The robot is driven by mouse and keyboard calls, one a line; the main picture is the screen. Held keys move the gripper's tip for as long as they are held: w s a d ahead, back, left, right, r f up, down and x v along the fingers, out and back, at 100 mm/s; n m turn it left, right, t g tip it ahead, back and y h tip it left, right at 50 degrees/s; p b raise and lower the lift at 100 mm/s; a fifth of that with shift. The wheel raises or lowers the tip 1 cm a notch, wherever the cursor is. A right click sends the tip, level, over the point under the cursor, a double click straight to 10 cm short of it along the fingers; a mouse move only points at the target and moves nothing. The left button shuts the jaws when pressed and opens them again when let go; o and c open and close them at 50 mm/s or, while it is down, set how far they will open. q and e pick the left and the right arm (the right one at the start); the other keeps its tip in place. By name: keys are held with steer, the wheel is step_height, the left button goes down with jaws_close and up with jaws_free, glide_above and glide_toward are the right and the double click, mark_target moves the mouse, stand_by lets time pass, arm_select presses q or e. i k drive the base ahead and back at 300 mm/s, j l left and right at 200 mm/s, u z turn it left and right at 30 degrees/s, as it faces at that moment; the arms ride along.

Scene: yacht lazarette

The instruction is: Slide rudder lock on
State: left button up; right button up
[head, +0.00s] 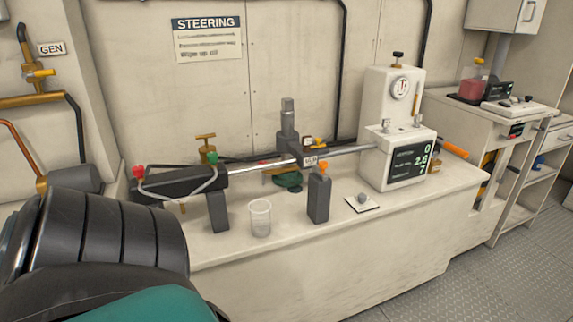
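A steering ram lies along the bench under the "STEERING" sign (206,38). Its dark cylinder (182,182) is at the left, and a bright rod (262,165) runs right to a white unit with a gauge and display (392,158). A dark block (311,157) with a small label and an orange knob sits at the rod; the label is too small to read. I cannot tell for sure which part is the rudder lock. Neither of my gripper's fingers shows in the head view. A dark ribbed shape with teal fills the lower left and hides the bench's near left end.
A green cloth-like item (289,181) lies behind. The bench top (420,190) is bare right of the card.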

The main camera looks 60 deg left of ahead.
mark_target(320, 170)
steer(key=u, duration=1.45)
